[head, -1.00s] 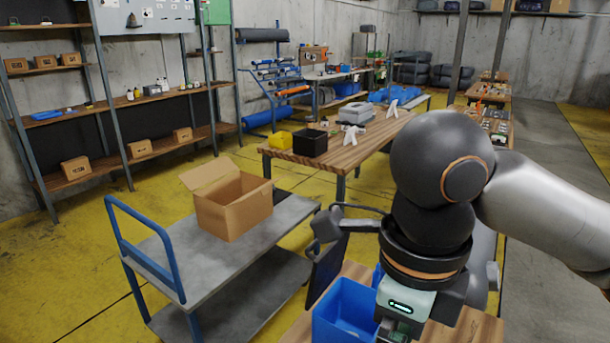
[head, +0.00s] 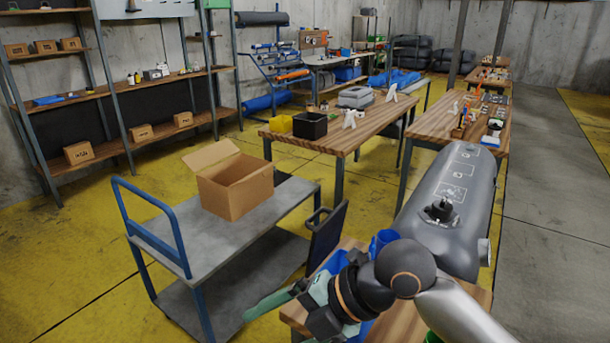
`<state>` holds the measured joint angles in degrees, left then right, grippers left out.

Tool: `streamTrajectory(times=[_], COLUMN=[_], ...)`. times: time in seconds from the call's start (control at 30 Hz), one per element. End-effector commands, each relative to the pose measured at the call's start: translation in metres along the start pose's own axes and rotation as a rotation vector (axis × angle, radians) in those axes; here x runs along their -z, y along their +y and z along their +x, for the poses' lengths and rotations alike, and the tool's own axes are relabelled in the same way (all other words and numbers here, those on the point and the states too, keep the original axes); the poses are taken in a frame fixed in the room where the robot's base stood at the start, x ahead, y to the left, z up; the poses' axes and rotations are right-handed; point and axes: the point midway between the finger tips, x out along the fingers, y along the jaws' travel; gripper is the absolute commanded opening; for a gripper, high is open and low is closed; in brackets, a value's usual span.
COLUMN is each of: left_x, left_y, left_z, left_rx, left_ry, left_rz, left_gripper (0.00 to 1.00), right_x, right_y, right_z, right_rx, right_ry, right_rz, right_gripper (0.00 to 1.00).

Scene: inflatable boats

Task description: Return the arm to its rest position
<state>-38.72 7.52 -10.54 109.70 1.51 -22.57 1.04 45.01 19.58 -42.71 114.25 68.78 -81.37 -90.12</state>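My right arm comes in from the bottom right, low over the near wooden table (head: 470,290). Its wrist lies across the blue bin (head: 335,264) and hides much of it. My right gripper (head: 272,302) points left past the table's left edge, over the floor beside the cart; its fingers are seen edge-on and their opening is unclear. My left arm and gripper are not in view.
A grey cart (head: 275,210) with a blue handle carries an open cardboard box (head: 235,185) at the left. A dark panel (head: 327,237) stands between cart and table. A wooden workbench (head: 345,140) stands behind. Yellow floor (head: 70,250) is clear at far left.

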Motion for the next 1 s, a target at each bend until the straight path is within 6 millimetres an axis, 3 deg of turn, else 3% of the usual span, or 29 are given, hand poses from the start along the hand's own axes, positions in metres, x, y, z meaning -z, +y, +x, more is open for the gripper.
streamTrajectory(times=[0.1,0.27,0.37,0.53,0.67,0.8,0.9,1.0], left_x=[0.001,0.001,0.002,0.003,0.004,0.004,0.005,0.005], left_y=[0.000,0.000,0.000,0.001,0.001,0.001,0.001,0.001], left_z=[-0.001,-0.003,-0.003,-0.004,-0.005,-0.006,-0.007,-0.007], left_rx=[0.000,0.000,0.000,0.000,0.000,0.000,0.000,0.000], left_ry=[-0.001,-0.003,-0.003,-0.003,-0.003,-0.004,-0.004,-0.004], left_rz=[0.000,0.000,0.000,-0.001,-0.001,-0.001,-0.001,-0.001], left_gripper=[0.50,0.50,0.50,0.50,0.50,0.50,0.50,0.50], right_x=[-0.020,-0.051,-0.068,-0.085,-0.084,-0.066,-0.048,-0.033], right_y=[-0.014,-0.047,-0.079,-0.153,-0.221,-0.296,-0.340,-0.369], right_z=[0.024,0.047,0.058,0.071,0.074,0.071,0.065,0.060], right_rx=[-0.127,-0.286,-0.378,-0.523,-0.630,-0.732,-0.790,-0.829], right_ry=[-0.034,-0.100,-0.149,-0.251,-0.345,-0.457,-0.525,-0.574], right_rz=[0.318,0.735,0.984,1.374,1.633,1.857,1.964,2.031], right_gripper=[0.87,0.87,0.87,0.87,0.87,0.87,0.87,0.87])
